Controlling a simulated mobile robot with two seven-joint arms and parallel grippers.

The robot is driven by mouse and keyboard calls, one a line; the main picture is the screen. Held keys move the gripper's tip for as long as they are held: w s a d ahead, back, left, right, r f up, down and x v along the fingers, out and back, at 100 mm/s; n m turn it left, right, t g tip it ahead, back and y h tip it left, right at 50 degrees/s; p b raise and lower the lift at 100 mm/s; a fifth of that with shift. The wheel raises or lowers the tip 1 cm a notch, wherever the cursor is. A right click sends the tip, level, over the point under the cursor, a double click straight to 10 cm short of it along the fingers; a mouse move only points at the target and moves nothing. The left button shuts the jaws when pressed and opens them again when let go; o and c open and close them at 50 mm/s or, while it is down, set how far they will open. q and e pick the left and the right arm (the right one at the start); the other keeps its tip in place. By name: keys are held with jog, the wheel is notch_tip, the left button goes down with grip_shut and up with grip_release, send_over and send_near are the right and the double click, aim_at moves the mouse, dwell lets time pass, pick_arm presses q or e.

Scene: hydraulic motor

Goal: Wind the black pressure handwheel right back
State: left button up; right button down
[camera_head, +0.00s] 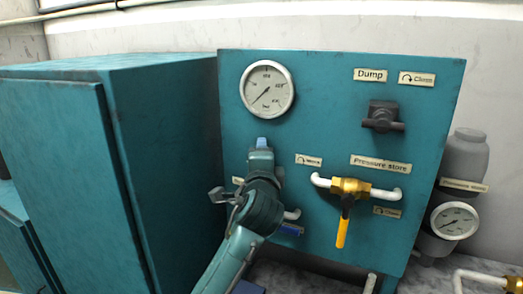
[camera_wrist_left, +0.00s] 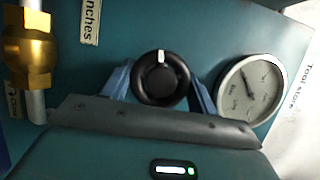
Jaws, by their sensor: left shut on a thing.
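The black handwheel (camera_wrist_left: 161,88) shows in the left wrist view as a round black knob with a white mark at its top edge. My left gripper (camera_wrist_left: 160,92) has a blue finger on each side of it and is shut on it. In the head view my left gripper (camera_head: 262,145) reaches up to the teal panel (camera_head: 330,100), below the large gauge, and hides the handwheel. My right gripper is not in view.
The panel carries a round gauge (camera_head: 267,89), a dark Dump valve (camera_head: 382,116) and a brass valve with a yellow lever (camera_head: 342,232). A teal cabinet (camera_head: 60,170) stands close on the left. A grey cylinder (camera_head: 463,155) and a second gauge (camera_head: 454,221) are at right.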

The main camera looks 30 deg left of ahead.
pick_arm(q)
jog(key=n+g+p, duration=0.1)
jog(key=n, duration=0.2)
jog(key=shift+r+h, duration=0.1)
jog(key=shift+h, duration=0.3)
jog(key=n+g+h, duration=0.1)
jog(key=n, duration=0.2)
jog(key=n+h, duration=0.2)
jog(key=n, duration=0.1)
jog(key=shift+a+n+g+h, duration=0.1)
jog(key=shift+n+g+h, duration=0.3)
jog(key=shift+n+h, duration=0.7)
jog(key=shift+n, duration=0.3)
jog(key=o, duration=1)
jog(key=shift+r, duration=0.1)
jog(key=b+v, duration=0.1)
jog(key=v, duration=1.2)
jog(key=shift+s, duration=0.15)
